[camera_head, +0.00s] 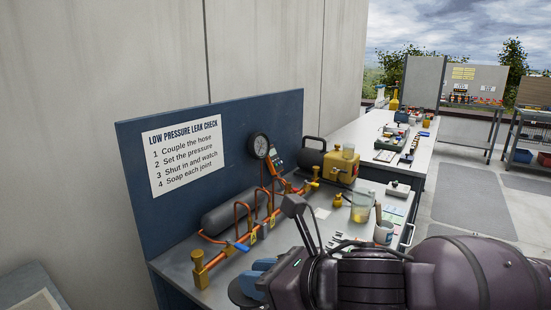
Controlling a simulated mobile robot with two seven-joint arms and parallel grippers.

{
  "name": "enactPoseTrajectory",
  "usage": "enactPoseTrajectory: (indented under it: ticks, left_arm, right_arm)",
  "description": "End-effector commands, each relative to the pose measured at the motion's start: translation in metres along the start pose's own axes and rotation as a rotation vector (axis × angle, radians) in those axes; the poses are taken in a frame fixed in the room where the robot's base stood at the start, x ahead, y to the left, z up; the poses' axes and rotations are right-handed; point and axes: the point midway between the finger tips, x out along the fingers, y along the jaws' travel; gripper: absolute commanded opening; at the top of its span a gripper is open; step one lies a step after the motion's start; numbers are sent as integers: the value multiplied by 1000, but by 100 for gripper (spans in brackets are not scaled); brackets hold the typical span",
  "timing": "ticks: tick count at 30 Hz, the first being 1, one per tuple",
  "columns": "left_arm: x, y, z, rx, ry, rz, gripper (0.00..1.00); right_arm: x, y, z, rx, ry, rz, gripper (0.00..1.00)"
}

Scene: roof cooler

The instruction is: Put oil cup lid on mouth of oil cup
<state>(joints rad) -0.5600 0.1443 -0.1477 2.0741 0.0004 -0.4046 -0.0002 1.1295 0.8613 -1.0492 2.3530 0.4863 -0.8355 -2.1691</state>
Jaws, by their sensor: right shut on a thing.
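My right gripper (261,279) comes in from the lower right, over the front of the bench. Its blue fingertips are shut on a dark round disc (241,293), which looks like the oil cup lid; the gripper hides part of it. A yellow pump (341,167) stands at the back of the bench, with a small clear cup (348,151) on top that may be the oil cup. The disc is well apart from it, nearer and to the left. I cannot make out the cup's mouth. My left gripper is not in view.
An orange pipe manifold (238,243) and grey cylinder (225,209) fill the bench's left side below a blue panel (132,151). More benches stand behind.

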Motion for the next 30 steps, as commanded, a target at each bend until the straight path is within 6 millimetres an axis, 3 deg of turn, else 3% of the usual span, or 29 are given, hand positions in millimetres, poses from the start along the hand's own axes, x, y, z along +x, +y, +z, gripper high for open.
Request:
enactPoseTrajectory:
  ticks: [17, 30]
  left_arm:
    - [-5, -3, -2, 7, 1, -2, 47]
    - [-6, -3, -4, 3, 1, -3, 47]
  right_arm:
    - [-34, -74, -57, 139, -31, -387, 0]
    - [-81, -121, -131, 244, -43, -703, 0]
